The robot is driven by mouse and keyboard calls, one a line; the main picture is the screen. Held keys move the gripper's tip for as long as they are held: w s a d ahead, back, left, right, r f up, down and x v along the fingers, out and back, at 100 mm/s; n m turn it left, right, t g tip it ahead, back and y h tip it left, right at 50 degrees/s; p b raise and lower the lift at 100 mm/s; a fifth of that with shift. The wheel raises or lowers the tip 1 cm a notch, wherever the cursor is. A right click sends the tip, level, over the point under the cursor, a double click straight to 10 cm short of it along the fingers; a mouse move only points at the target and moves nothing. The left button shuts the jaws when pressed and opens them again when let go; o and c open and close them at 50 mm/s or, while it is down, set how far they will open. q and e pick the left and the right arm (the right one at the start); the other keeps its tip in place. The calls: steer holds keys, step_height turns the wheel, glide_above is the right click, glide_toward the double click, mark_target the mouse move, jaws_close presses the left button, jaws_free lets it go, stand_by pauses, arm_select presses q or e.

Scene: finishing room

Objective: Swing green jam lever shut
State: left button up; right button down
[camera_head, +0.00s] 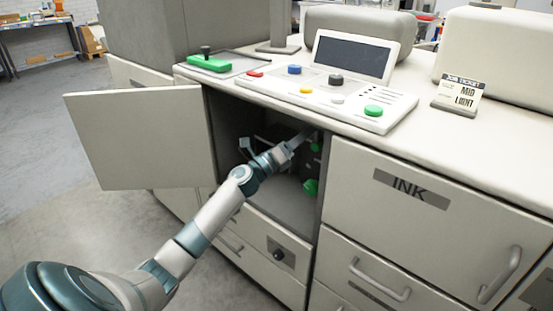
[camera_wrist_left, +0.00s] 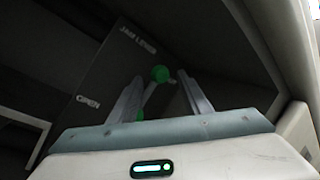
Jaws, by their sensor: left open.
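The jam lever's round green knob (camera_wrist_left: 160,73) shows in the left wrist view between my left gripper's fingers, with a pale rod below it. A "JAM LEVER" label (camera_wrist_left: 137,40) and an "OPEN" label (camera_wrist_left: 87,103) are on the dark panel beside it. My left gripper (camera_wrist_left: 162,90) is open, one finger on each side of the knob; I cannot tell whether either touches it. In the head view my left gripper (camera_head: 304,135) reaches into the dark open compartment near a green part (camera_head: 315,147). A larger green knob (camera_head: 310,187) is below. My right gripper is out of view.
The cabinet door (camera_head: 135,137) stands open on the left of the compartment. The control panel (camera_head: 330,92) and countertop are above my gripper. The INK drawer (camera_head: 430,215) is to the right, and a lower drawer (camera_head: 262,250) is below the opening.

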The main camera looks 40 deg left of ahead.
arm_select(q)
steer(key=b+v, duration=0.2)
steer(key=v, duration=1.1)
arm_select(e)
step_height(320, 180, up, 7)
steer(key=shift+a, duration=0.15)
arm_select(q)
steer(key=shift+s+d+f, duration=0.1)
steer(key=shift+d, duration=0.05)
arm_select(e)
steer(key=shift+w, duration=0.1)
